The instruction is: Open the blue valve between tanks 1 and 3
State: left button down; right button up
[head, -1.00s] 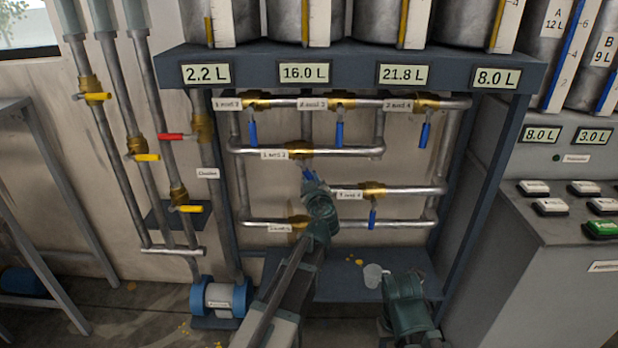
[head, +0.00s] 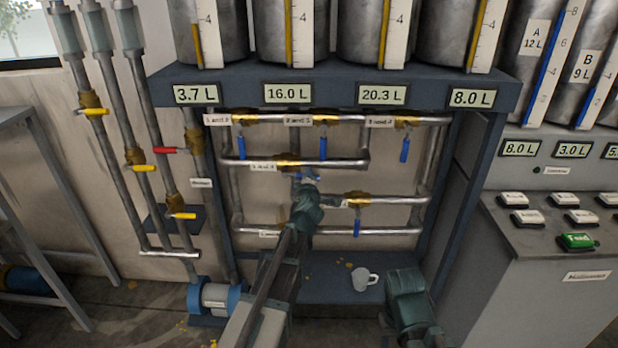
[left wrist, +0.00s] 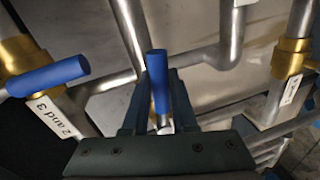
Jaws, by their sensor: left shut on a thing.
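The brass valve (head: 288,161) labelled "1 and 3" (head: 263,167) sits on the second pipe row in the head view. Its blue lever (head: 308,177) sticks out to the lower right, partly hidden by my gripper. My left gripper (head: 307,186) is shut on this blue lever; in the left wrist view the lever (left wrist: 159,78) stands between the two fingers. The tank displays read 3.7 L (head: 197,94) and 20.3 L (head: 382,95) for the first and third tanks. My right gripper (head: 408,290) is low at the right, its fingertips hidden.
Other blue levers hang from the top row (head: 323,147), (head: 404,149) and lower right (head: 357,228). Another blue lever (left wrist: 48,76) is close at left in the left wrist view. A button console (head: 550,230) is at right.

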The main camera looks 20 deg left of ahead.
pick_arm(q)
jog(key=shift+r+n+p, duration=0.4)
jog(key=shift+r+n, duration=0.15)
jog(key=shift+n, duration=0.05)
dwell(0.3)
jog(key=c, duration=0.7)
grip_release()
jog(key=p+v, duration=0.2)
jog(key=v, duration=1.1)
jog(key=shift+s+p, duration=0.35)
jog(key=shift+s, duration=0.05)
jog(key=shift+a+r, duration=0.1)
